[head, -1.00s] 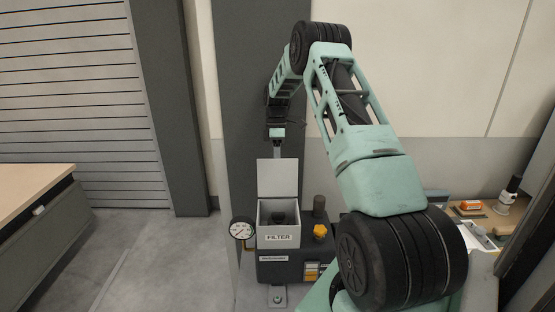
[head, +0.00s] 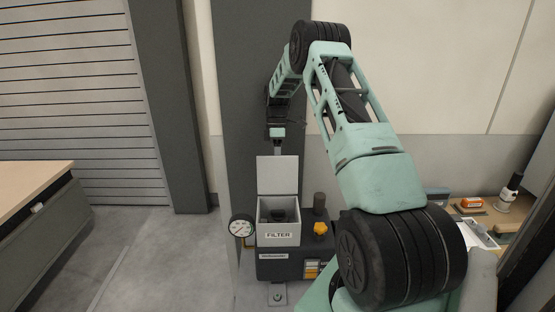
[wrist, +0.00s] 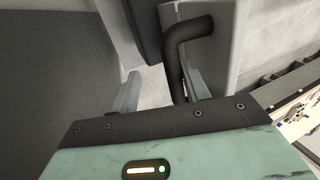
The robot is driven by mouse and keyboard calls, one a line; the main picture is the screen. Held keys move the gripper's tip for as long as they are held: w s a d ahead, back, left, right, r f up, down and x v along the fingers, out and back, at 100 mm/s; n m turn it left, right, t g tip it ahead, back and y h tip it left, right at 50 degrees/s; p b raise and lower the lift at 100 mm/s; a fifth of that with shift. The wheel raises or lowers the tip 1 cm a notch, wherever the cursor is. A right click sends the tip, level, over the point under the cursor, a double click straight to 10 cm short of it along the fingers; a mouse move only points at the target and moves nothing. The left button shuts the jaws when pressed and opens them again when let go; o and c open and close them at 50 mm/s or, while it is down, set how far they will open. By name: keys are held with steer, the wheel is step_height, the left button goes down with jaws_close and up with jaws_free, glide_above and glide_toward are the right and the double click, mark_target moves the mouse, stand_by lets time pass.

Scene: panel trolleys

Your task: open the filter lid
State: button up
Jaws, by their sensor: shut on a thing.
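The grey filter lid (head: 277,175) stands raised and near upright at the back of the light grey filter box (head: 279,240), labelled FILTER. The box is open, with a dark part visible inside. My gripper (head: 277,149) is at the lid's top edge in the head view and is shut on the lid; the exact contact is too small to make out. In the wrist view my gripper (wrist: 162,92) shows its two fingers, with a dark bent bar (wrist: 184,45) on a grey panel close by the right finger.
A round gauge (head: 241,228) sits left of the box, a yellow knob (head: 320,228) and dark cylinder (head: 320,203) to its right. A dark grey column (head: 250,100) rises behind. A bench with small items (head: 472,203) is at right. Open floor (head: 150,235) lies left.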

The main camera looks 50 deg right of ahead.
step_height(320, 180, up, 10)
steer(key=b, duration=0.3)
stand_by(0.5)
steer(key=a+h+b, duration=0.1)
steer(key=a+b, duration=0.2)
steer(key=a, duration=3.1)
steer(key=s+a+f+t, duration=0.1)
steer(key=s+a+f, duration=0.2)
steer(key=s+a, duration=1)
steer(key=s+a+f+b, duration=0.1)
steer(key=s+f, duration=0.1)
steer(key=s, duration=0.5)
steer(key=s+a+f+t+h, duration=0.1)
steer(key=s+a+f, duration=0.1)
steer(key=s, duration=0.6)
steer(key=shift+a+f+b, duration=0.3)
steer(key=shift+b, duration=0.1)
